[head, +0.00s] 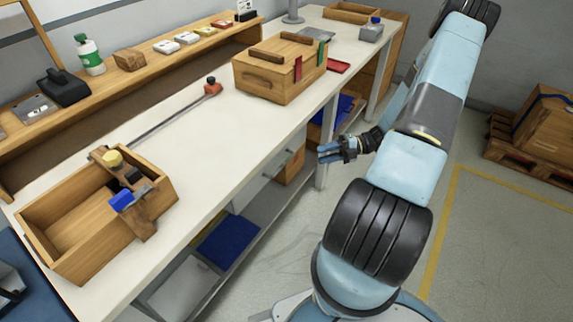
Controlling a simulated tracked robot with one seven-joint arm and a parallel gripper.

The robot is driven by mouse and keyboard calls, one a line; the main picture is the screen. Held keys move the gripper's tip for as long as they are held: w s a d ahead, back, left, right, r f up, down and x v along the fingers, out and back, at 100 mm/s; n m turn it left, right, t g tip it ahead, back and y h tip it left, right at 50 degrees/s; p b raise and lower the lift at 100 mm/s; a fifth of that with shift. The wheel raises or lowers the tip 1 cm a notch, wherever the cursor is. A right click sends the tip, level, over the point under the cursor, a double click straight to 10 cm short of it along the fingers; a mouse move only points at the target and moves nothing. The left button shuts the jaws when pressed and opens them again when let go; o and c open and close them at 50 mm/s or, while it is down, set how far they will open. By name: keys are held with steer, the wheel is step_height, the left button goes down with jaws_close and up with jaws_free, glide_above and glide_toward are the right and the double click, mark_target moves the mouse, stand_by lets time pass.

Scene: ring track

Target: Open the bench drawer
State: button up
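The white-topped bench (215,150) runs from the lower left to the upper middle in the head view. Under its front edge is a grey drawer front (262,183) with a small handle (291,157). The drawer looks closed, though the bench top hides part of it. My gripper (322,153) is in front of the bench, to the right of the handle, with its light blue fingers pointing left. The fingers look a little apart with nothing between them. It appears clear of the handle.
A wooden tray (60,205) with clamped parts and a wooden toolbox (262,80) stand on the bench. A bench leg (322,150) is close behind my gripper. The floor (500,235) to the right is clear; a crate on a pallet (515,155) stands farther back.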

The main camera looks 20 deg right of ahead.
steer(key=w+a+f, duration=0.2)
steer(key=a, duration=1.1)
steer(key=shift+a, duration=0.15)
jaws_close()
